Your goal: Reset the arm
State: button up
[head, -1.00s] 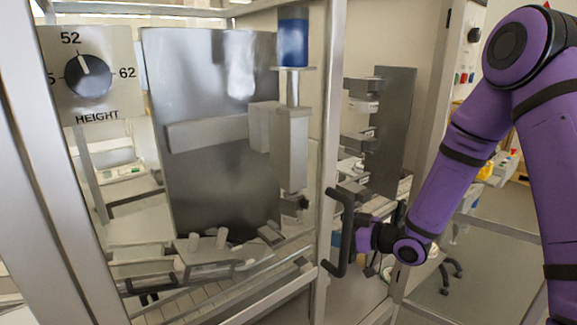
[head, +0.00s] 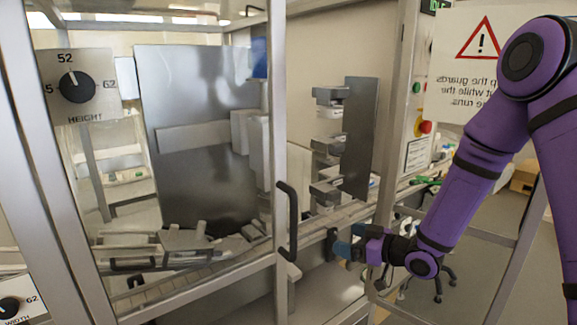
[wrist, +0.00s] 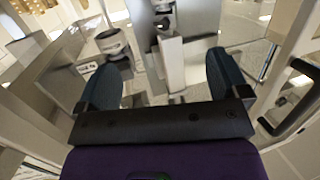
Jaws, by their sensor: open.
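My purple arm (head: 470,185) reaches in from the right in the head view. My gripper (head: 338,247) is at its end, just right of the black door handle (head: 289,220) and apart from it. In the wrist view my gripper (wrist: 165,85) has its two dark teal fingers spread wide, with nothing held between them. Metal machine parts lie beyond the fingers, and a dark handle (wrist: 292,97) shows to their right.
The machine's metal frame post (head: 281,110) stands left of my gripper. Behind are grey stacked blocks on an upright plate (head: 360,135). A HEIGHT dial (head: 77,86) is at upper left. A warning sign (head: 478,65) hangs behind my arm. Open floor (head: 505,265) shows at lower right.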

jog(key=s+d+r+m+h, duration=0.35)
jog(key=d+r+h, duration=0.25)
jog(key=r, duration=0.2)
jog(key=s+d+r+m+h, duration=0.2)
jog(key=s+d+r+h, duration=0.3)
jog(key=r, duration=0.4)
jog(key=s+d+r+m+g, duration=0.1)
jog(key=s+r+m+g, duration=0.1)
jog(key=s, duration=0.9)
jog(key=s+d+r+m+g+h, duration=0.1)
jog(key=s+d+r+m+g, duration=0.1)
jog(key=s, duration=1)
notch_tip(320, 180, up, 2)
jog(key=shift+s+r+m+g+h, duration=0.15)
jog(key=shift+s+m+g+h, duration=0.15)
jog(key=shift+m+g, duration=0.2)
jog(key=shift+w, duration=0.1)
